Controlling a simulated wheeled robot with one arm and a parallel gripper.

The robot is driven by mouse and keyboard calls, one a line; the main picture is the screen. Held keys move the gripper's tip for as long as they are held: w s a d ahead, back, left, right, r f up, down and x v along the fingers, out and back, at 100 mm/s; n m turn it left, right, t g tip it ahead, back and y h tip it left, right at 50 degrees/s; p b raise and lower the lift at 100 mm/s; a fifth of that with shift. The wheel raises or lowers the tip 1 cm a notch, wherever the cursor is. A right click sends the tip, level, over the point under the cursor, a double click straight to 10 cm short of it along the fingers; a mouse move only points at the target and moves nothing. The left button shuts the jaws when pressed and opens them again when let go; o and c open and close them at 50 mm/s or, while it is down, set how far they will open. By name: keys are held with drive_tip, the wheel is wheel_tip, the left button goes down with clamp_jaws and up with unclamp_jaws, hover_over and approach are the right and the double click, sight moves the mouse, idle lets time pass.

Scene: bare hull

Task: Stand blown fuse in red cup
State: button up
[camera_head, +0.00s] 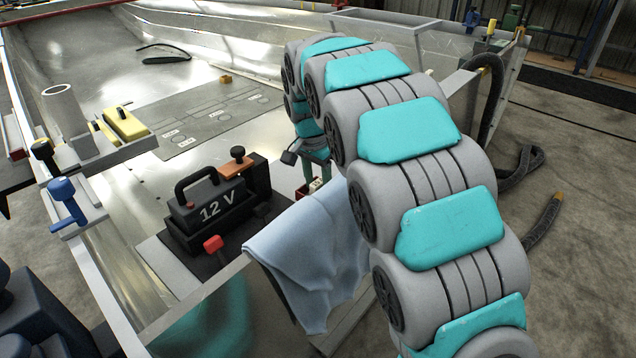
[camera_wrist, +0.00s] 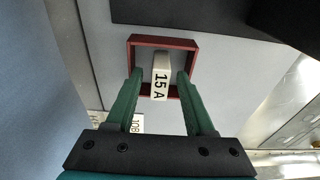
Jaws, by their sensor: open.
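My gripper (camera_wrist: 159,78) is open, its two green fingers on either side of a white fuse (camera_wrist: 160,80) marked "15 A", with a gap showing beside it. The fuse stands within the square rim of the red cup (camera_wrist: 192,42) in the wrist view, its labelled face towards me; its lower end is hidden. In the head view my gripper (camera_head: 318,166) points down just above the fuse (camera_head: 315,185). The red cup (camera_head: 301,192) shows there only in part, behind the cloth.
A black 12 V battery (camera_head: 210,210) with a handle stands left of the cup. A blue cloth (camera_head: 305,255) hangs over the near edge. A white piece with a partly hidden label (camera_wrist: 137,123) lies near the left finger. A grey marked panel (camera_head: 215,115) lies farther back.

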sight(314, 185)
drive_tip(key=shift+r, duration=0.1)
wheel_tip(314, 185, up, 12)
drive_tip(key=s, duration=0.1)
drive_tip(key=shift+a+p, duration=0.4)
drive_tip(key=shift+a, duration=0.05)
